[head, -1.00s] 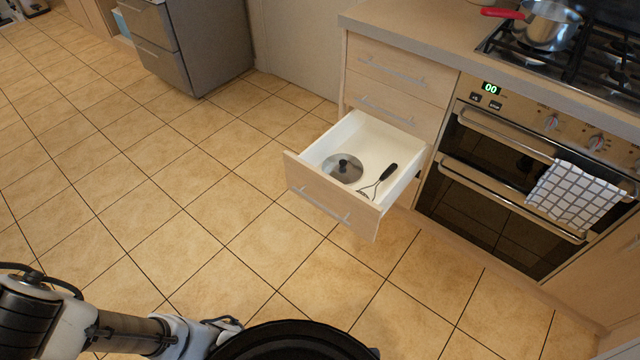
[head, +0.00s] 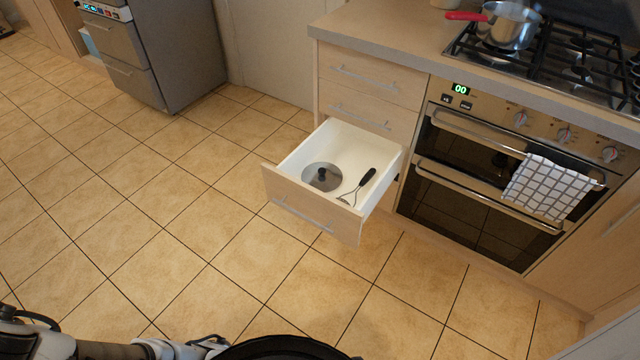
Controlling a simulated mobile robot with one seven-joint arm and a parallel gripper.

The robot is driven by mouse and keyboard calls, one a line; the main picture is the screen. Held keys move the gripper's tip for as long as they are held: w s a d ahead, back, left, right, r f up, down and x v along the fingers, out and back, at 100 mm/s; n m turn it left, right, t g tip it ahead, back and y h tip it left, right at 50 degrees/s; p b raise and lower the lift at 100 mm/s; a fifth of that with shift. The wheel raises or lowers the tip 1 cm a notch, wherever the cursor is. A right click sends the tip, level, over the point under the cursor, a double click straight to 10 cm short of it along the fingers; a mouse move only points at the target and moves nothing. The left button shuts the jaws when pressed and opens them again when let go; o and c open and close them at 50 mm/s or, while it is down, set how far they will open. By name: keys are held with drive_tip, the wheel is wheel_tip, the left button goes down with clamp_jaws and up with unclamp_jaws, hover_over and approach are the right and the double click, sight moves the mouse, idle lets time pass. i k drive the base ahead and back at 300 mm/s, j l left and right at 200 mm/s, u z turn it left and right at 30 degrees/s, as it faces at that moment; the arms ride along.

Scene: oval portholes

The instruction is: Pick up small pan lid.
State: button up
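The small pan lid (head: 322,177) is a round grey disc with a black knob. It lies knob up inside the open drawer (head: 311,206), toward the left of its white floor. My arm shows at the bottom left of the head view, low and well apart from the drawer. The end of my arm (head: 205,346) is at the bottom edge, partly cut off and blurred against a black round shape. Its fingertips cannot be made out, so I cannot tell whether my gripper is open or shut.
A black-handled utensil (head: 357,186) lies beside the lid in the drawer. An oven with a checked towel (head: 548,187) stands right of the drawer. A red-handled pot (head: 507,26) sits on the hob above. Tiled floor (head: 180,230) is clear in front and left.

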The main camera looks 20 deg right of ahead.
sight(325, 177)
drive_tip(key=z, duration=0.65)
drive_tip(key=i+j+z, duration=0.25)
drive_tip(key=z, duration=0.2)
drive_tip(key=i+j+z, duration=0.2)
drive_tip(key=j+z, duration=0.25)
drive_tip(key=i+j, duration=0.15)
drive_tip(key=j, duration=0.15)
drive_tip(key=i+j+z, duration=0.1)
drive_tip(key=j, duration=0.25)
drive_tip(key=i+j, duration=0.35)
drive_tip(key=j, duration=0.3)
drive_tip(key=i+j+z, duration=0.1)
drive_tip(key=j, duration=0.25)
